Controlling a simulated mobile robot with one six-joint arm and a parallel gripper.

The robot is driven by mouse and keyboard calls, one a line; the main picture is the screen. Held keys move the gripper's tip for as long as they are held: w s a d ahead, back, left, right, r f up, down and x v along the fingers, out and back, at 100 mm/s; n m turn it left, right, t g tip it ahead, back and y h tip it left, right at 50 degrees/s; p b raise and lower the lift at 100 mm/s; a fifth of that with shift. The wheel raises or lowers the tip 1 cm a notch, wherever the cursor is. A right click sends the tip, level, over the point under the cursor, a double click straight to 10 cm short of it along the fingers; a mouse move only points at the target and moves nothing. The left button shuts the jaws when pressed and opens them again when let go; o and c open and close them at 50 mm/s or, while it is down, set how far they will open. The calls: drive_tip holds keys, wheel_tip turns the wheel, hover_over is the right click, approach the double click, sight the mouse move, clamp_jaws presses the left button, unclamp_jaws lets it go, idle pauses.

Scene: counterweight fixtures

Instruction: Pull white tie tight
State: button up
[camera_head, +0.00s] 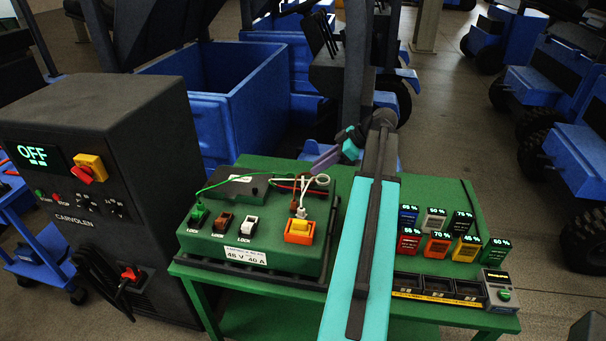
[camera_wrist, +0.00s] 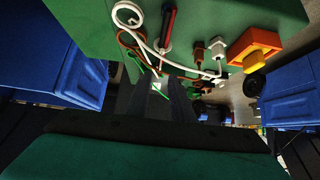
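A white looped strip, taken as the white tie (camera_head: 322,180), stands over the right part of the green fixture box (camera_head: 215,253), near red, brown and white leads. In the wrist view its round loop (camera_wrist: 128,14) is at the upper left, and a white strand runs down and right from it. My gripper (camera_head: 318,166) is just above and behind the loop. In the wrist view, my gripper's dark fingers (camera_wrist: 159,80) point at the leads, with a small white patch and green line showing between them. Whether they grip anything is unclear.
An orange and yellow connector (camera_head: 299,231) sits on the box's front right. Green, brown and white LOCK pieces (camera_head: 249,225) line its front left. Percent-marked blocks (camera_head: 438,245) stand right on the green table (camera_head: 455,195). A grey cabinet (camera_head: 110,190) reads OFF.

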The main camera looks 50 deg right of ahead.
sight(303, 180)
drive_tip(key=shift+p+x, duration=1.35)
drive_tip(key=shift+x, duration=2.8)
clamp_jaws()
